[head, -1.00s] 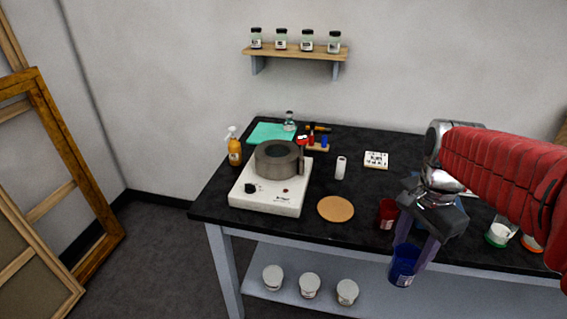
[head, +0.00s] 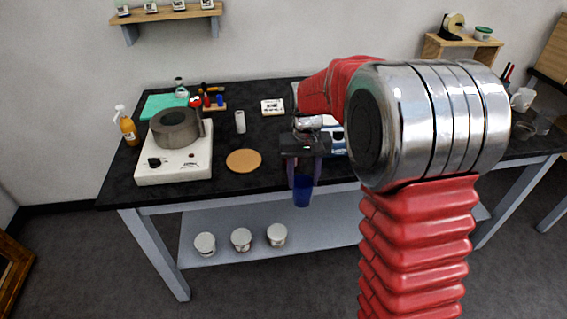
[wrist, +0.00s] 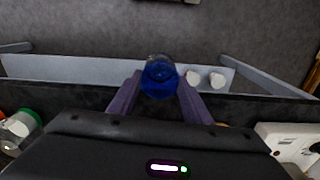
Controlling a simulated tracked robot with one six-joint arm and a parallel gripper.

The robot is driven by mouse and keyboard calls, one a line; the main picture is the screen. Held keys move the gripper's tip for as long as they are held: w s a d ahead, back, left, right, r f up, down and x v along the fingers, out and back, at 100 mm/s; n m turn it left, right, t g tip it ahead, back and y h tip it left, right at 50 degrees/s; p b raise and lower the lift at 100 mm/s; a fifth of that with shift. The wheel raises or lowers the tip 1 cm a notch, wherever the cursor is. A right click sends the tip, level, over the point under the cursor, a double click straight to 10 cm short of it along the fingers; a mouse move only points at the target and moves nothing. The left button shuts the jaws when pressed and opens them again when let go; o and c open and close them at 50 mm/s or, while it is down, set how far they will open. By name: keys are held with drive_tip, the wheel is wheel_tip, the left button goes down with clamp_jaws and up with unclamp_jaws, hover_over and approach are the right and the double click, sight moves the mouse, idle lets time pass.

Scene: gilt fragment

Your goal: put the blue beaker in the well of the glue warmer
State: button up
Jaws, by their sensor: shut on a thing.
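The blue beaker (head: 303,191) is held upright between the fingers of my gripper (head: 304,175), in front of the table's front edge in the head view. In the wrist view the beaker (wrist: 159,77) shows between the two purple fingertips (wrist: 158,90). The glue warmer (head: 180,160) is a white box with a knob, standing on the left part of the black table. Its dark grey round well (head: 176,128) is on top; the inside of the well is only partly seen. My gripper is to the right of the warmer and apart from it.
A round cork mat (head: 243,161) and a white cylinder (head: 240,122) lie between warmer and gripper. An orange bottle (head: 127,127) stands left of the warmer; a small rack (head: 213,104) is behind it. Several white tubs (head: 241,239) stand on the lower shelf.

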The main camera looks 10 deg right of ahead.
sight(301, 183)
drive_tip(key=f, duration=0.1)
drive_tip(key=w+f, duration=0.1)
drive_tip(key=f, duration=0.1)
drive_tip(key=shift+w+f+n, duration=0.15)
drive_tip(key=shift+f+n, duration=0.05)
drive_tip(key=shift+n, duration=0.2)
drive_tip(key=shift+a, duration=0.1)
